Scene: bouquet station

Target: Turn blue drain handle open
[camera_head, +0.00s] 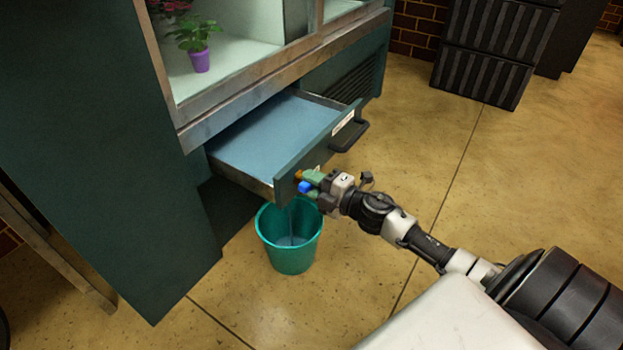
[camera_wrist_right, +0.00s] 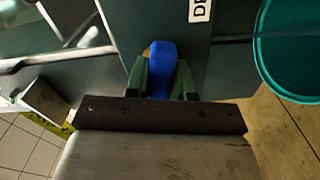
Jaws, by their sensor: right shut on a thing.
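The blue drain handle (camera_head: 305,187) is at the lower front corner of a pulled-out drawer (camera_head: 262,139). My right gripper (camera_head: 312,183) reaches it from the right. In the right wrist view the blue handle (camera_wrist_right: 159,68) stands between the two green fingers of my right gripper (camera_wrist_right: 160,77), which are shut on it. A thin stream of water seems to fall below the handle into a teal bucket (camera_head: 289,259) on the floor. The bucket also shows in the right wrist view (camera_wrist_right: 300,45). My left gripper is not in view.
The drawer has a black pull handle (camera_head: 349,136) and a white label on its front. A potted plant (camera_head: 199,60) stands in the cabinet above. Dark crates (camera_head: 484,70) stand at the back right. The floor to the right is clear.

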